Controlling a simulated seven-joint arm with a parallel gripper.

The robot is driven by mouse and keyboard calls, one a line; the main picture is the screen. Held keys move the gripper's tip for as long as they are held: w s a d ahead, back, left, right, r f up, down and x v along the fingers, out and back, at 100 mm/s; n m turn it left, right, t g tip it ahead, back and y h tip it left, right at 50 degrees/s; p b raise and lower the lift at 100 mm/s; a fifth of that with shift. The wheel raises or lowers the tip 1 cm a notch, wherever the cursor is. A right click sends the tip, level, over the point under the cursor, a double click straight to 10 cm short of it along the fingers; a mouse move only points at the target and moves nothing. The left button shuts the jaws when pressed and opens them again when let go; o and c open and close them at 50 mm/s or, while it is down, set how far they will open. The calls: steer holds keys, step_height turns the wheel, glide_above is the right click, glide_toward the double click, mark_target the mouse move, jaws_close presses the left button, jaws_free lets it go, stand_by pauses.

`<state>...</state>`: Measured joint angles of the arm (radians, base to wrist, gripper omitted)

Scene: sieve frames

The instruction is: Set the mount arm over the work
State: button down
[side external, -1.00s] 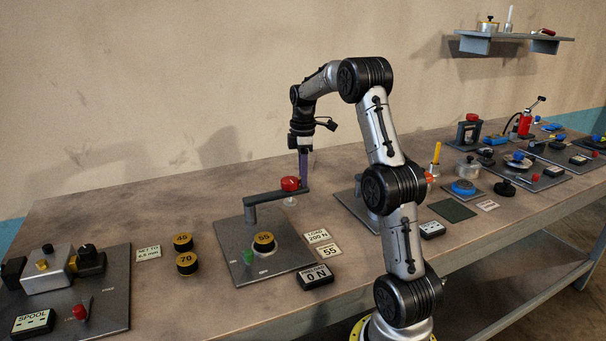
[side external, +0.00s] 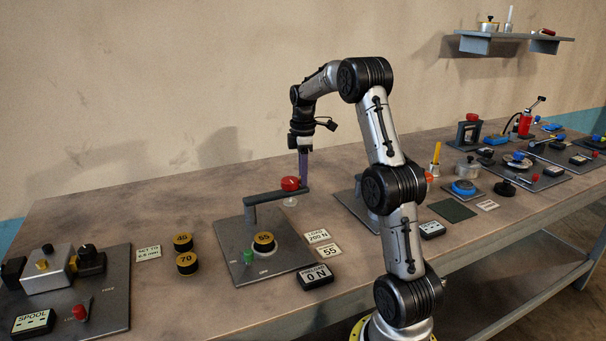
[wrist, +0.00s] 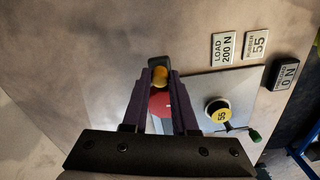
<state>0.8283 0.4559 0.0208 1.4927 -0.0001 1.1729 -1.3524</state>
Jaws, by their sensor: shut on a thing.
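The mount arm (side external: 272,195) is a dark grey bar on a post at the back left of a grey base plate (side external: 236,240). It carries a red knob (side external: 290,184) and a pale clear piece hangs beneath it. My gripper (side external: 304,181) points down with purple fingers at the bar's free end. In the wrist view, my gripper (wrist: 160,78) is shut on the bar's end, where a yellow part shows; the red knob (wrist: 160,103) is between the fingers. The bar's end is off to one side of the black-and-yellow 55 disc (side external: 264,239), which sits on the plate.
Loose discs 45 (side external: 183,241) and 70 (side external: 187,263) lie left of the plate. Label cards (side external: 318,236) and a 0 N readout (side external: 315,276) lie to its right. Another station (side external: 60,285) fills the left end.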

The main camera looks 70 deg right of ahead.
steer(key=shift+s+a, duration=0.1)
steer(key=s+a+m, duration=0.5)
steer(key=a+m, duration=0.3)
steer(key=a, duration=0.3)
steer(key=w+a+m, duration=0.5)
steer(key=a+m, duration=0.4)
steer(key=a, duration=0.2)
steer(key=shift+a+m, duration=0.15)
steer(key=shift+m, duration=0.25)
steer(key=shift+w+r, duration=0.1)
steer(key=c, duration=0.7)
jaws_free()
